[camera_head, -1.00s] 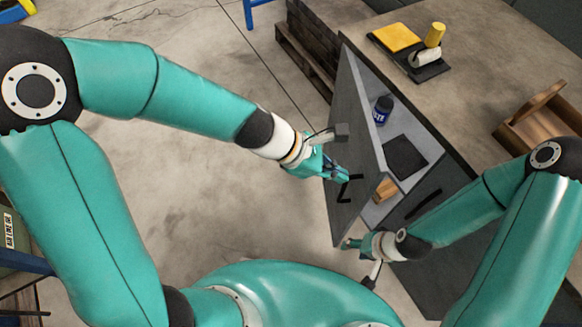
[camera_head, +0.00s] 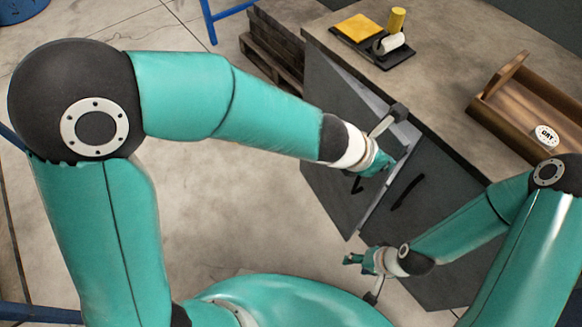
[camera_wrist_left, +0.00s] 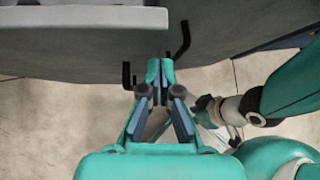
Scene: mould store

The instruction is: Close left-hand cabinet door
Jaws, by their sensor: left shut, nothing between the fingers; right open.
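The left-hand cabinet door (camera_head: 335,140) is a dark grey panel with a black bar handle (camera_head: 357,185). My right gripper (camera_head: 358,259) is open and empty, low in front of the cabinet. The right-hand door (camera_head: 430,190) is closed.
The worktop (camera_head: 450,75) above holds a black tray (camera_head: 370,50) with yellow and white items, and a wooden box (camera_head: 520,110) with a round white-labelled thing. A pallet (camera_head: 270,55) stands behind the door. Concrete floor (camera_head: 260,215) is free to the left.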

